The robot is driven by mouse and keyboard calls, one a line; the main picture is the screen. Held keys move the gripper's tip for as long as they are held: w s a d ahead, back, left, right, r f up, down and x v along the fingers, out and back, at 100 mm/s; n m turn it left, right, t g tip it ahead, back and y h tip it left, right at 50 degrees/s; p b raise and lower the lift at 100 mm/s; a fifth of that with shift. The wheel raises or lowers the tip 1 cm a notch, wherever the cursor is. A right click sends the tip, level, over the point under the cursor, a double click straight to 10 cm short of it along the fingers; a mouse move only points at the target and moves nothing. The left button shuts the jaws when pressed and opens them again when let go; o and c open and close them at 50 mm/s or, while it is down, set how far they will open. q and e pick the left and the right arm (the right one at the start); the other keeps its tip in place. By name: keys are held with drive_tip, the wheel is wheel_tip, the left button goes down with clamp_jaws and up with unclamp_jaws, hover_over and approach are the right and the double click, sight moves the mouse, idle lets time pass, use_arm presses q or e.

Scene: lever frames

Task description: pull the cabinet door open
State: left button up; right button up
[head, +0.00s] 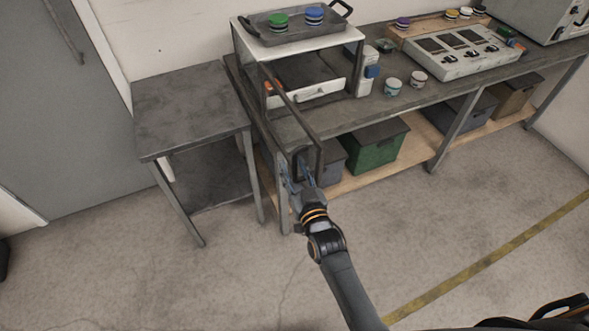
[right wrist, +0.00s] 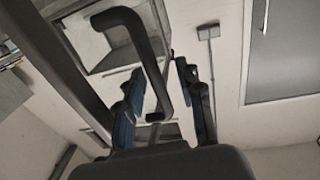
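The small white cabinet (head: 293,45) stands on the left end of the long bench. Its dark-framed door (head: 297,112) stands swung out from the front, past the bench's near edge, and the dark interior shows. The dark bar handle (right wrist: 147,58) is near the door's outer end. My right gripper (head: 303,181) is at that end. In the right wrist view, the two blue-padded fingers of this gripper (right wrist: 163,97) are apart on either side of the handle, with gaps visible. Whether either finger touches it is unclear. My left gripper is not in view.
A grey side table (head: 190,104) stands left of the bench. A tray (head: 296,24) with green and blue round items sits on the cabinet. Cups (head: 393,86) and a control panel (head: 456,50) are to its right. A green bin (head: 373,150) is below. The floor in front is clear.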

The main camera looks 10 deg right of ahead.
drive_tip(key=s+d, duration=0.2)
drive_tip(key=s, duration=1)
drive_tip(key=shift+d, duration=0.1)
